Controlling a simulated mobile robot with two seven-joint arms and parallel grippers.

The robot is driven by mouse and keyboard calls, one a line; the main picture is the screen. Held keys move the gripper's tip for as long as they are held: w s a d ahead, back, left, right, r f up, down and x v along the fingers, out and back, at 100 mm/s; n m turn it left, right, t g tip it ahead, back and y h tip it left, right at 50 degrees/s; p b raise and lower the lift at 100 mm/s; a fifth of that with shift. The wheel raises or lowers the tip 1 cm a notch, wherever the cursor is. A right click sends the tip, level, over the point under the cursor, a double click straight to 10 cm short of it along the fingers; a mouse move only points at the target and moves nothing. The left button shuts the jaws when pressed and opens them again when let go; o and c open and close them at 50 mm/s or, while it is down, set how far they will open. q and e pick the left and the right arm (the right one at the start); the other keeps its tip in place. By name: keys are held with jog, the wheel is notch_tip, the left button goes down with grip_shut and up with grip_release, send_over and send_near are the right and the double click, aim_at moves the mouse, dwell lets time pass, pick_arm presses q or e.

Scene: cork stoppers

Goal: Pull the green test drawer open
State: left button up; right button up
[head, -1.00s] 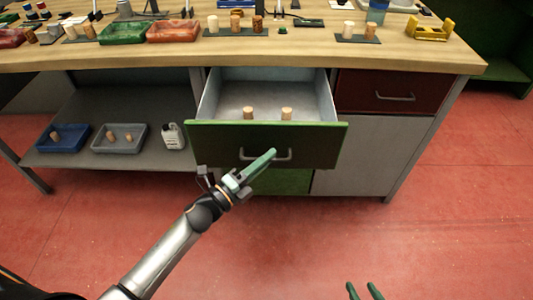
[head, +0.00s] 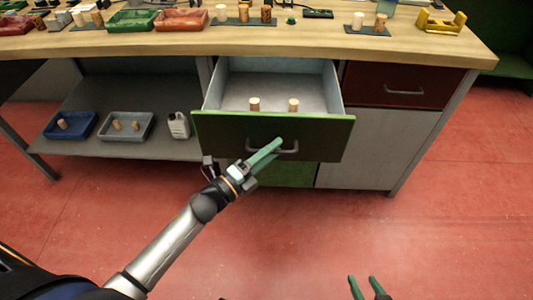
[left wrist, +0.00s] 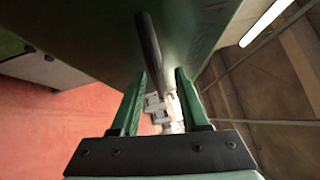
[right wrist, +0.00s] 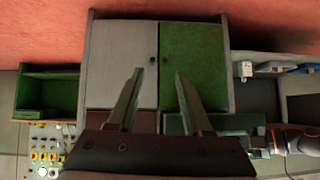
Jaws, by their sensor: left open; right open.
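The green test drawer (head: 225,130) is pulled out beneath the workbench, and its grey inside (head: 235,90) shows. Two cork stoppers (head: 254,104) (head: 293,105) stand upright in it. Its bar handle (head: 289,150) is on the front; it also shows in the left wrist view (left wrist: 150,48). My left gripper (head: 279,143) is at the handle with its fingers apart. In the left wrist view the bar lies just beyond and between the fingertips; contact cannot be told. My right gripper (head: 362,279) is open and empty, low in front of the cabinet.
A dark red drawer (head: 400,78) is shut at the right, above a grey door (head: 370,140). A green door (head: 290,174) is below the drawer. Red floor in front is clear.

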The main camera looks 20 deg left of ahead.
pick_arm(q)
jog(key=v, duration=1.2)
jog(key=shift+s+a, duration=0.15)
jog(key=shift+s, duration=0.05)
pick_arm(e)
jog(key=shift+s+f, duration=0.4)
jog(key=shift+s, duration=0.05)
jog(key=shift+w+r, duration=0.1)
jog(key=shift+r, duration=0.05)
pick_arm(q)
jog(key=s+d+f+n+g+y, duration=0.35)
jog(key=f+n, duration=0.25)
jog(key=n, duration=0.5)
jog(key=s+d+f+n+g+y, duration=0.2)
jog(key=s+f+n+g+y, duration=0.25)
jog(key=n, duration=0.65)
notch_tip(320, 180, up, 12)
jog(key=s+a+n+h+p, duration=0.1)
jog(key=s+p, duration=0.1)
jog(key=p, duration=1.7)
jog(key=shift+s+a, duration=0.4)
pick_arm(e)
notch_tip(320, 180, up, 14)
jog(key=s+d, duration=0.1)
jog(key=d, duration=0.1)
jog(key=shift+s+d+r+m+h, duration=0.15)
jog(key=shift+d+m+h, duration=0.1)
jog(key=shift+m+h, duration=0.15)
pick_arm(q)
jog(key=shift+r, duration=0.1)
